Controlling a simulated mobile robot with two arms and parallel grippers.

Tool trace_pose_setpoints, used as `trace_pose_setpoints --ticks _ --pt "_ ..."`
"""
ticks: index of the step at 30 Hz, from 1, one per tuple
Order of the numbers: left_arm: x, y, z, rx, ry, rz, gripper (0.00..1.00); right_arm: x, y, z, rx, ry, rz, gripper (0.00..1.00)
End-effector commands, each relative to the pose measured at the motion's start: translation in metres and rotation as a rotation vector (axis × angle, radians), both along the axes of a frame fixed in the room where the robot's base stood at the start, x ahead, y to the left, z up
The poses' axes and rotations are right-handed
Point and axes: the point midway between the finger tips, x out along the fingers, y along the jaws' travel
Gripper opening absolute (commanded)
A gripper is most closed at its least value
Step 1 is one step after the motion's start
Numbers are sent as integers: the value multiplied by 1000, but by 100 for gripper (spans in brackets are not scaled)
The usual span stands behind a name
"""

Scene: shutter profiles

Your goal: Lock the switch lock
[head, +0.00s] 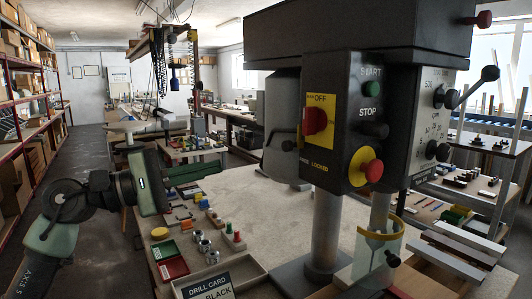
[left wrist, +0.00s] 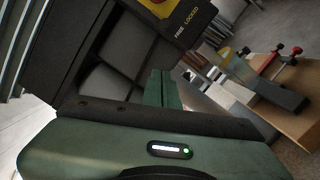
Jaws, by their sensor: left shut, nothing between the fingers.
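The drill's black control panel carries a yellow plate (head: 320,138) with a red switch knob (head: 314,121), marked OFF. The words FREE and LOCKED are printed below the plate. The plate's lower edge (left wrist: 158,6) shows at the top of the left wrist view, with the same words beside it; the knob is outside that view. A short dark lever (head: 283,141) is at the panel's left side; I cannot tell whether it belongs to the lock. My left gripper (head: 220,173) is shut and empty, left of and below the panel, apart from it. Its fingers (left wrist: 161,76) also show in the left wrist view.
A red button on a yellow collar (head: 373,171) and a green START button (head: 373,89) are on the panel. The bench (head: 270,205) below holds small parts, trays and a drill card (head: 208,288). The drill column (head: 327,220) stands on it. Air left of the panel is free.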

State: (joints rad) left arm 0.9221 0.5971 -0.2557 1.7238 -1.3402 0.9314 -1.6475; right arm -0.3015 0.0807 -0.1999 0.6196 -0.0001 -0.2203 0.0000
Motion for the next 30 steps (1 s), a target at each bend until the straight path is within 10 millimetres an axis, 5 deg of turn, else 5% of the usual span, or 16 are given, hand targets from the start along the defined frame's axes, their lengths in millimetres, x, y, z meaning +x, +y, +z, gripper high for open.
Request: trace_pose_setpoints --ticks 11,26,30 --pt "2 -6 2 -4 3 -3 0 1 0 4 0 -2 0 36" --pt "43 -92 17 -7 5 -4 0 2 0 56 1 -3 0 36" --pt "28 -103 26 -4 2 -3 0 2 0 71 1 -3 0 36"
